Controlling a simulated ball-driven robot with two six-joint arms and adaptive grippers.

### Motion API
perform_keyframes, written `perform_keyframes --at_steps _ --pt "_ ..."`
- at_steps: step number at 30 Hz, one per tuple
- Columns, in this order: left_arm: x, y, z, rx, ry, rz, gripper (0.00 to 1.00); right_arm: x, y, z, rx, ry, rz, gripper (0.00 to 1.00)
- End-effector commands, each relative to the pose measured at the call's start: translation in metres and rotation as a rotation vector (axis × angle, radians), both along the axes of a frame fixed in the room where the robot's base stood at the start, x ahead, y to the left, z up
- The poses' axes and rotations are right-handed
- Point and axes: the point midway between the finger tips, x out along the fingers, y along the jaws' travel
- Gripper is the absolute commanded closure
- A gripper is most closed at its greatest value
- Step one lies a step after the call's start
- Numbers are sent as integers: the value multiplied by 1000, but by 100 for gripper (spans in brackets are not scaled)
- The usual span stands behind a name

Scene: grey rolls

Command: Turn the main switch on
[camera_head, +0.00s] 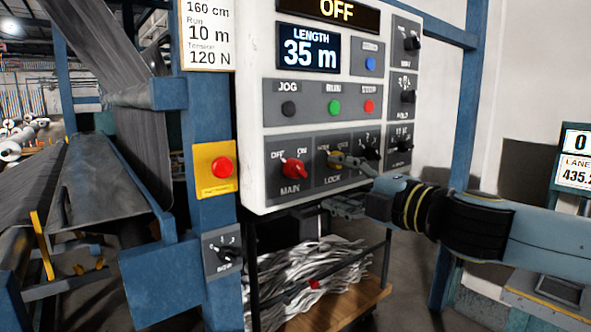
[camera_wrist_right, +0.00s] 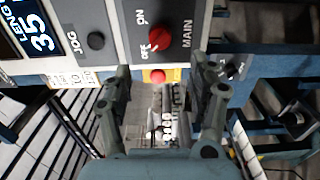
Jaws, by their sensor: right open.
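The main switch (camera_head: 295,171) is a red rotary knob on a grey plate marked OFF, ON and MAIN, low on the white control panel (camera_head: 251,120). In the right wrist view the main switch (camera_wrist_right: 160,38) shows beyond the fingers, and its pointer seems turned toward OFF. The display (camera_head: 336,10) at the panel's top reads OFF. My right gripper (camera_head: 333,182) is open and empty, right of the main switch, in front of the lock switch, which its upper finger partly covers. Its fingers (camera_wrist_right: 161,72) are spread in the wrist view. My left gripper is not in view.
Jog, run and stop buttons (camera_head: 334,107) sit above the main switch, with more black knobs (camera_head: 409,96) to the right. A red button on a yellow plate (camera_head: 215,173) is on the blue post at left. A cart with grey strips (camera_head: 320,270) stands below.

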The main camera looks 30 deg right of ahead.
Motion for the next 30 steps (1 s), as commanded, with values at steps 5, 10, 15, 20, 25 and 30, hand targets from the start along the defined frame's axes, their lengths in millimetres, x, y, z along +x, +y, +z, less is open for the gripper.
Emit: perform_keyframes --at_steps 5,10,15,20,25,30 --pt "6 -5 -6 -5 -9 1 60 14 0 -2 6 -2 -6 40" --pt "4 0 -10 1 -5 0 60 34 2 -1 11 -3 -5 40" --pt "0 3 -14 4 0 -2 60 56 5 0 13 -6 -1 40" --pt "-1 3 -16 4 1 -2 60 78 6 0 12 -4 -1 40" --pt "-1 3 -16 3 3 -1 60 98 7 0 9 -2 -2 40" --pt "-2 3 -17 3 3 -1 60 105 9 -1 5 -2 0 40"
